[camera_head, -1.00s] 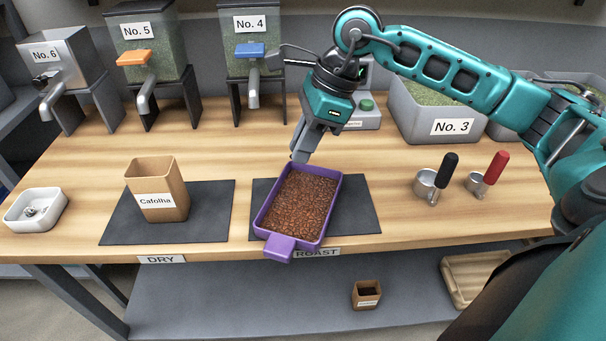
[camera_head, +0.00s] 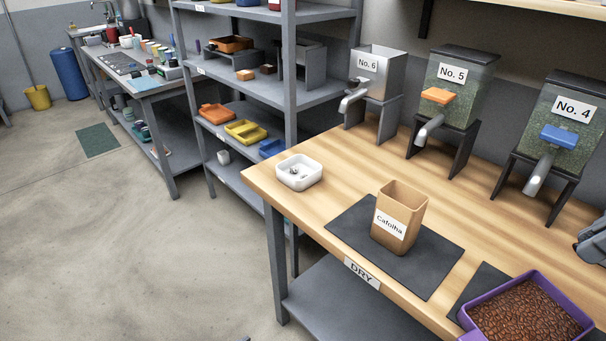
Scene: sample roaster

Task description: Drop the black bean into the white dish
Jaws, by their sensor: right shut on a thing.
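The white dish (camera_head: 312,180) sits near the left end of the wooden bench, with something small and grey in it. My right gripper (camera_head: 590,248) is only partly in view at the right edge, above the bench and far right of the dish. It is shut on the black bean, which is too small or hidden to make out. The purple tray (camera_head: 470,307) of brown beans lies at the lower right, cut off by the frame. My left gripper is not in view.
A tan Cafolha box (camera_head: 410,205) stands on a dark mat (camera_head: 430,268) between the dish and the tray. Dispensers No. 6 (camera_head: 372,82), No. 5 (camera_head: 465,85) and No. 4 (camera_head: 575,118) stand along the back. Bench around the dish is clear.

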